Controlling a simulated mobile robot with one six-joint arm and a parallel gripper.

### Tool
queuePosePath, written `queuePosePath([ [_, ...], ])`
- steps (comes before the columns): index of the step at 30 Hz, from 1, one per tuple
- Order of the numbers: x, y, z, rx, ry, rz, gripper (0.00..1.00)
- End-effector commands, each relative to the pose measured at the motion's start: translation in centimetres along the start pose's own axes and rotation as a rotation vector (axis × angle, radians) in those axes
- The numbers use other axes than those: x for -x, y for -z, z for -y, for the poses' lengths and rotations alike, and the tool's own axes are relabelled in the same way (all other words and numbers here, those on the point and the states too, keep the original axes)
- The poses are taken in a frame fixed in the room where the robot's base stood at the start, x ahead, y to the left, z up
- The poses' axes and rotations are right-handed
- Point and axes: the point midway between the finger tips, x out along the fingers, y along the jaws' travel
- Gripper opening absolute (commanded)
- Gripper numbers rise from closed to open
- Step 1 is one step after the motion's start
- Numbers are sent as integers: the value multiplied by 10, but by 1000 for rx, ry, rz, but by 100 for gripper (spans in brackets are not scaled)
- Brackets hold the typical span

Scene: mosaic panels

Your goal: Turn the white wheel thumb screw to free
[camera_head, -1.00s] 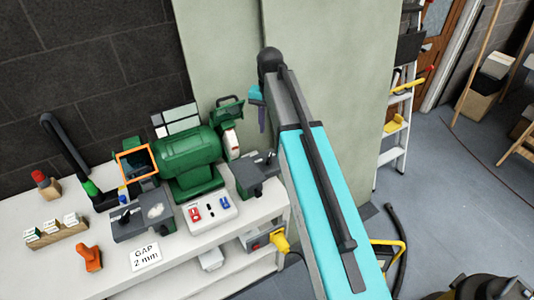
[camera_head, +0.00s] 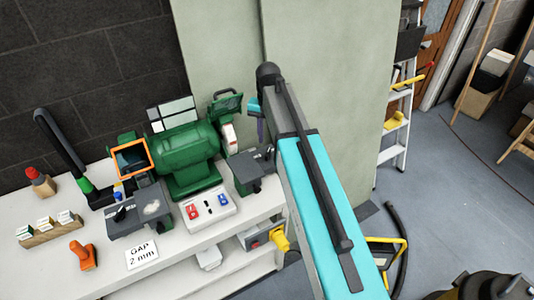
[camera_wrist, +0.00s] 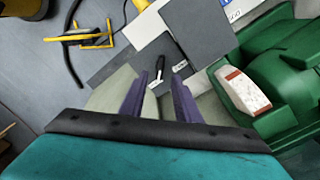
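The green grinder (camera_head: 184,160) stands on the bench, its white wheel (camera_head: 229,138) at its right end; the wheel also shows in the wrist view (camera_wrist: 246,92). A dark grey rest (camera_head: 247,174) sits in front of the wheel. A small black lever with a pale tip (camera_wrist: 160,65), which looks like the thumb screw, stands on the dark plate in the wrist view. My gripper (camera_head: 259,122) is above and behind the rest in the head view. In the wrist view its purple fingers (camera_wrist: 161,76) are apart, with the lever seen between and beyond them. Contact cannot be told.
A switch box (camera_head: 208,209) and a card reading "GAP 2 mm" (camera_head: 142,254) lie on the bench. An orange-framed shield (camera_head: 131,159) and a second rest (camera_head: 140,211) are at the left. A yellow plug (camera_head: 280,240) hangs below. A ladder (camera_head: 399,125) stands right.

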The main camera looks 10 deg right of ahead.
Motion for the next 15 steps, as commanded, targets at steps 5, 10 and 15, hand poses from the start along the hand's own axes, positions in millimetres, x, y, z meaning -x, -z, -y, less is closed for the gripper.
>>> queuePosePath([
  [5,-23,-1,0,1,-1,1,30],
  [10,-40,-1,0,1,0,1,30],
  [15,-55,-1,1,1,0,0,30],
])
